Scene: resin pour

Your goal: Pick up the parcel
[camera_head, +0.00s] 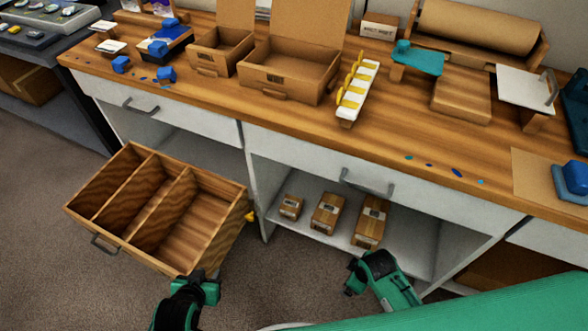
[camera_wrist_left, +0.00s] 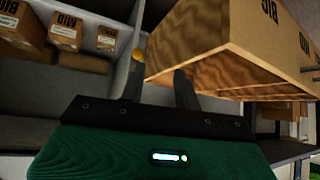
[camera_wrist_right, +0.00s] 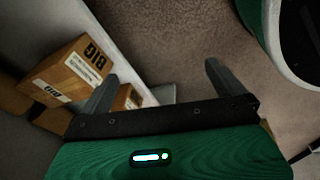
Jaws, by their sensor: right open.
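Three brown cardboard parcels with white labels stand on the open shelf under the table: a small one (camera_head: 290,207), a middle one (camera_head: 328,213) and a larger one (camera_head: 370,221). A plain brown wrapped block (camera_head: 461,99) lies on the tabletop. My left gripper (camera_head: 200,279) is below the wooden drawer box; its fingers are apart and look empty in the left wrist view (camera_wrist_left: 158,78). My right gripper (camera_head: 356,268) is in front of the larger parcel. In the right wrist view its open fingers (camera_wrist_right: 160,75) are empty, with a labelled parcel (camera_wrist_right: 72,72) left of them.
The empty wooden drawer box (camera_head: 148,158) with three compartments juts out at the left, beside the shelf (camera_head: 400,250). Two open cartons (camera_head: 292,75), a white rack with yellow pieces (camera_head: 357,92) and blue items crowd the tabletop. The carpet (camera_head: 50,255) at lower left is clear.

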